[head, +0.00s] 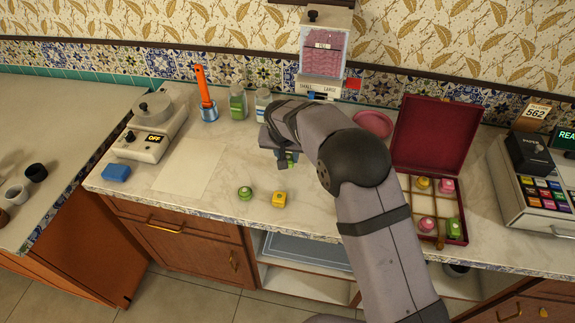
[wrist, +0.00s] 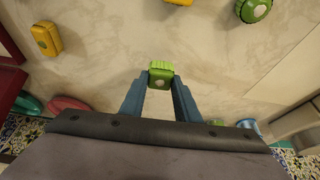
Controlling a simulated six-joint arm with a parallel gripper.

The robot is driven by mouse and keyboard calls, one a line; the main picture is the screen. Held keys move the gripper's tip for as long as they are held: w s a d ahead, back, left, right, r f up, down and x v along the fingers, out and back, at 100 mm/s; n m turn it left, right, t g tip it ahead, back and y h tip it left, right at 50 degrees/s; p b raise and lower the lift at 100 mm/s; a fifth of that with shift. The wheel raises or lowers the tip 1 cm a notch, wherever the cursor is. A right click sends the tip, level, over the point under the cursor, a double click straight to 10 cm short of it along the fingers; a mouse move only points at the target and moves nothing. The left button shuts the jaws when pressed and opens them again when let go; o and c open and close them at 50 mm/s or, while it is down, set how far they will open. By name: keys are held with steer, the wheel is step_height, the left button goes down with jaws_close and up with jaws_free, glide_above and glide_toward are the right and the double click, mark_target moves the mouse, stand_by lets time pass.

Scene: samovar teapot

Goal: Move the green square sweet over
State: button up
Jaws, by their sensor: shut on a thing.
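My gripper (wrist: 160,82) is shut on the green square sweet (wrist: 160,73), which sits between the two blue fingertips with a pale dot on its face. In the head view my gripper (head: 288,160) is over the middle of the counter, and only a bit of green shows between the fingers. I cannot tell how high the sweet is. The open dark red box (head: 440,130) is to the right, partly behind my arm. In its compartments are a yellow sweet (head: 423,183), a pink square one (head: 446,185), a pink round one (head: 427,224) and a green one (head: 454,228).
A green round sweet (head: 245,193) and a yellow square sweet (head: 279,200) lie near the counter's front edge. Another yellow sweet (wrist: 46,38) shows in the wrist view. A pink dish (head: 373,123), jars (head: 238,102) and a dispenser (head: 325,50) stand behind; a scale (head: 145,135) is left.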

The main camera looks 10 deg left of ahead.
steer(key=shift+r+b, duration=0.6)
steer(key=shift+r, duration=2.2)
steer(key=w+d+r+m+h, duration=0.15)
steer(key=w+d, duration=0.25)
steer(key=d, duration=0.6)
steer(key=w+d+r+m, duration=0.2)
steer(key=w+d+m, duration=0.1)
steer(key=d, duration=0.8)
steer(key=s+d+f+n, duration=0.1)
steer(key=d+n, duration=0.1)
steer(key=d, duration=0.5)
steer(key=s+d+f+n+y, duration=0.1)
steer(key=s+d+n, duration=0.1)
steer(key=d, duration=0.5)
steer(key=shift+s+f+p, duration=0.25)
steer(key=shift+f+p, duration=0.05)
steer(key=shift+f, duration=0.1)
steer(key=shift+f+p, duration=1.5)
steer(key=shift+f, duration=3.55)
